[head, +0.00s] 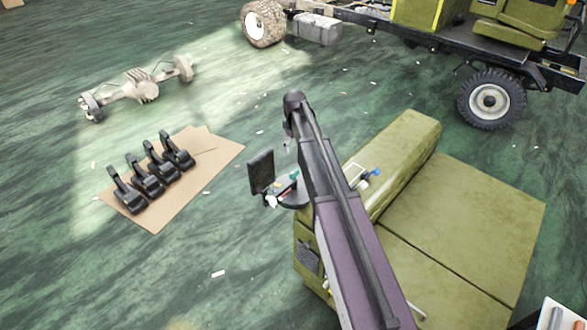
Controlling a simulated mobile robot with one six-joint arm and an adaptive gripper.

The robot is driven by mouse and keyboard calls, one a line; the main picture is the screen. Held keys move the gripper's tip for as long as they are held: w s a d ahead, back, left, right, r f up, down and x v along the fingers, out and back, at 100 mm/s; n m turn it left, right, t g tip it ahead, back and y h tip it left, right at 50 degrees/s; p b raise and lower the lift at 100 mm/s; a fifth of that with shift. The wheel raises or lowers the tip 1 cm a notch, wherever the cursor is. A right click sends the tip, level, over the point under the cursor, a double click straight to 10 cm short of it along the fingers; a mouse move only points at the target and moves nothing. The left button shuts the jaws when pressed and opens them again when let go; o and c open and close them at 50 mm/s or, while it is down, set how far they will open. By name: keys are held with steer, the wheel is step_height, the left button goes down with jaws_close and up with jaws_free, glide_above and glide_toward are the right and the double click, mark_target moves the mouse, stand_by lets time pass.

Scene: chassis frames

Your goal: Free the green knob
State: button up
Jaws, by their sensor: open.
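A small green knob (294,175) shows on a round grey disc (292,200), just left of my arm. Small red and yellow parts lie close to it, and a white knob (271,201) is at the disc's front left. What holds the green knob is too small to tell. My gripper (287,137) hangs under the far end of my arm, above and a little left of the green knob in the picture. It is mostly hidden behind the arm; it is open, and nothing shows in it. My arm hides the disc's right side.
A black upright panel (260,172) stands at the disc's left. An olive seat (465,220) with a blue knob (376,172) is at right. Several black pedals stand on cardboard (200,180) at left. An axle (140,88) and a truck chassis (400,32) lie beyond.

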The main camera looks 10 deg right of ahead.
mark_target(294, 172)
steer(key=shift+w+f, duration=0.1)
steer(key=shift+f, duration=0.05)
stand_by(0.4)
step_height(294, 172, down, 13)
steer(key=b, duration=1.3)
steer(key=shift+f+b, duration=0.2)
steer(key=shift+b, duration=0.2)
